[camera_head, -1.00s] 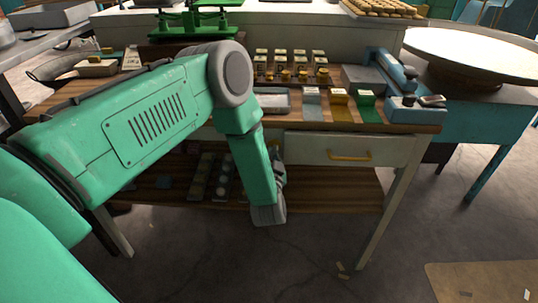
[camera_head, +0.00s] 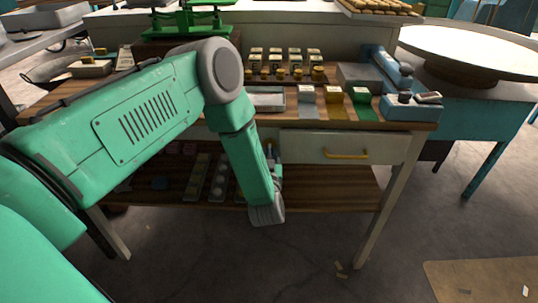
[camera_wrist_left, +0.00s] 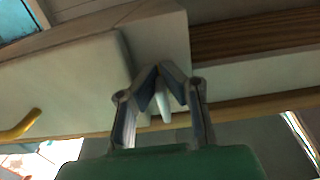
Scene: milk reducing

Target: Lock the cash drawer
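In the head view my green forearm mostly hides this gripper at the drawer's left end. No lock or key is clearly visible.
The worktop carries a green scale (camera_head: 192,18), several small jars and coloured blocks (camera_head: 335,97), and a blue device (camera_head: 400,90) at the right. A lower shelf (camera_head: 330,188) holds small goods.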

